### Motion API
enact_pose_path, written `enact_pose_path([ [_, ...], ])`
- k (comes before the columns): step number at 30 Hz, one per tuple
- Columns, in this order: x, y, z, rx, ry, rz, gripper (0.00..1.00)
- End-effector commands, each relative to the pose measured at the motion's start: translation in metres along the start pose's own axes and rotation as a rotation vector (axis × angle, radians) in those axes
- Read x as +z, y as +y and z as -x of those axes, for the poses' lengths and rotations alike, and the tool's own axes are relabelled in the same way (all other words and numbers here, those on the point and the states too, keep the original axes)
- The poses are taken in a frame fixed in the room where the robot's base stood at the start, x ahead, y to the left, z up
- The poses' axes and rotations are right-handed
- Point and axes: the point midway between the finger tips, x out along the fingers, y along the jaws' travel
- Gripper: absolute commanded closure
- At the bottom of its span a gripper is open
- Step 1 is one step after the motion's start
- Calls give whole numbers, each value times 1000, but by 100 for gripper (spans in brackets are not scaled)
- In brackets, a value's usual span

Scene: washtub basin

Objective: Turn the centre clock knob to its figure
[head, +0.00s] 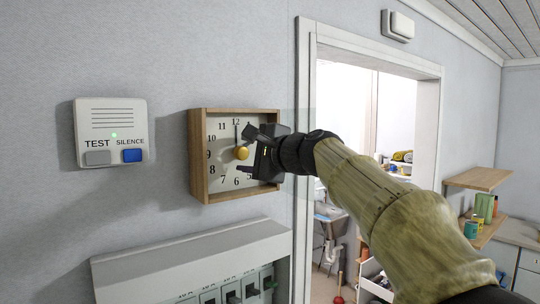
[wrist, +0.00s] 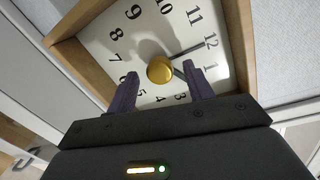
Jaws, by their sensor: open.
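The clock (head: 196,157) is a wooden square box on the wall with a pale face and black figures; it also fills the wrist view (wrist: 100,48). Its brass centre knob (head: 241,153) stands out from the middle of the face and shows in the wrist view (wrist: 159,70). A dark hand points close to 12. My gripper (head: 246,151) is in front of the face, coming from the right. In the wrist view my gripper (wrist: 163,85) is open, its purple-grey fingers to either side of the knob's lower part, with gaps. I cannot tell its exact depth. The gripper hides the clock's right-hand figures in the head view.
An alarm panel (head: 111,131) with TEST and SILENCE buttons is on the wall at left. A grey switch box (head: 190,257) juts out below the clock. A door frame (head: 304,200) stands right of the clock, behind my arm.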

Motion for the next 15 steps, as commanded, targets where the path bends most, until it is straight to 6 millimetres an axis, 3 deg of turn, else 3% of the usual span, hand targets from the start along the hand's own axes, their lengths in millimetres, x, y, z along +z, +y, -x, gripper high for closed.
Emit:
enact_pose_path([
  [5, -2, 3, 24, -3, 3, 2, 48],
  [15, -2, 4, 91, -3, 4, 2, 48],
])
